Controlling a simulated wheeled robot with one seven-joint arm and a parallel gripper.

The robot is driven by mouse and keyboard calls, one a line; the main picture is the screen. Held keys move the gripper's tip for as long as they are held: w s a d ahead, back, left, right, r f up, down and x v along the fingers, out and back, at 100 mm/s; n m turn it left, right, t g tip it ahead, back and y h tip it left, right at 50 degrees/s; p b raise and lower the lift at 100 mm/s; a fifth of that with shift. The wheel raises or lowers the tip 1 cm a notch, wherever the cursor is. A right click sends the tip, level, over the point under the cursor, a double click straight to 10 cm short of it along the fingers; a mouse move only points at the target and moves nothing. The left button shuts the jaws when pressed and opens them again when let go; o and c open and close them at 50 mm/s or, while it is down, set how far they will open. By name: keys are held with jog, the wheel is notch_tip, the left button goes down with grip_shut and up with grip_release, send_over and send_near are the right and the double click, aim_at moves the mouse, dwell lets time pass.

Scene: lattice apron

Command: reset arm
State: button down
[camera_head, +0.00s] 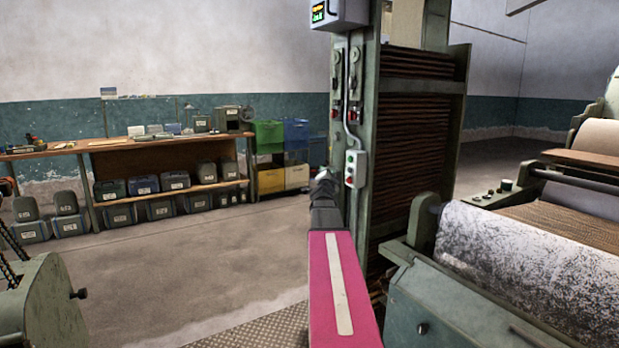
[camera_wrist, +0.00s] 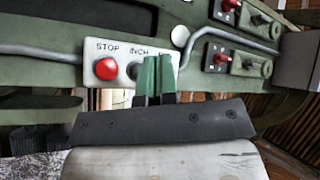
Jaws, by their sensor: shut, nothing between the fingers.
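My gripper (camera_wrist: 157,60) shows in the wrist view with its two green fingers together and nothing between them. The fingertips are in front of a pale STOP / INCH button box (camera_wrist: 106,66), over its right part. The red STOP button (camera_wrist: 107,69) is in plain sight; the dark INCH button (camera_wrist: 134,71) is partly hidden by the fingers. I cannot tell whether the fingers touch the box. In the head view my pink arm reaches forward to the green machine column (camera_head: 397,70), its dark end just left of the small button box (camera_head: 356,160).
Red-handled switches (camera_wrist: 222,58) sit right of the button box, with a grey conduit nearby. A large speckled roller (camera_head: 530,265) stands right of my arm. A wooden bench (camera_head: 110,146) with several bins is at the back left. The floor (camera_head: 200,255) between is clear.

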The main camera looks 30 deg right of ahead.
jog(key=shift+a, duration=0.1)
jog(key=s+a+f+n+g+y, duration=0.1)
jog(key=a+f+n+g+y, duration=0.1)
jog(key=a+f+n+y, duration=0.8)
jog(key=a+f+n+g+y, duration=0.2)
jog(key=a+f+n+y, duration=0.1)
jog(key=a+f, duration=1.25)
jog(key=s+a+f+n+g, duration=0.3)
jog(key=s+a+f+g, duration=0.2)
jog(key=s, duration=0.6)
jog(key=s+a+f+n+g, duration=0.3)
jog(key=s+a+f+g, duration=0.3)
jog(key=s+a+f, duration=0.3)
jog(key=s+a, duration=0.2)
jog(key=s, duration=0.1)
jog(key=shift+s+a+n+g+y, duration=0.25)
jog(key=shift+a+n+g+y, duration=0.05)
jog(key=shift+n, duration=0.1)
jog(key=c, duration=1.8)
grip_release()
